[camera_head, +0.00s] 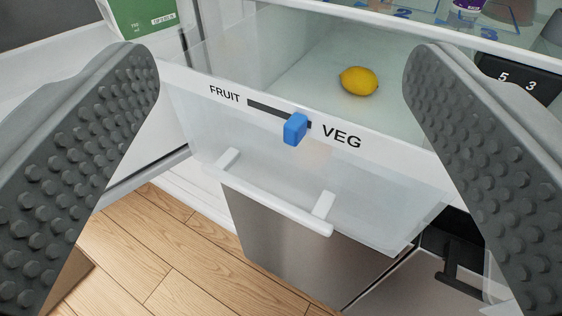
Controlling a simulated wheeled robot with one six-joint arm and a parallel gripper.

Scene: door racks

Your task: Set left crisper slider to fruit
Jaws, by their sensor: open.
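The crisper drawer (200,125) has a clear front with a white top strip, printed FRUIT on the left and VEG on the right. A blue slider knob (296,129) sits at the VEG end of a dark slot (265,109), which runs left toward FRUIT. My gripper (282,75) is open, with its two grey studded fingers at the left and right of the view. The knob lies between the fingers in the picture, apart from both. Nothing is held.
A white handle bar (275,205) juts from the drawer front below the slider. A lemon (358,81) lies inside the drawer. A green and white carton (142,16) stands at upper left. A dark panel reading 5 3 (518,78) is partly behind the right finger. Wooden floor (170,250) shows below.

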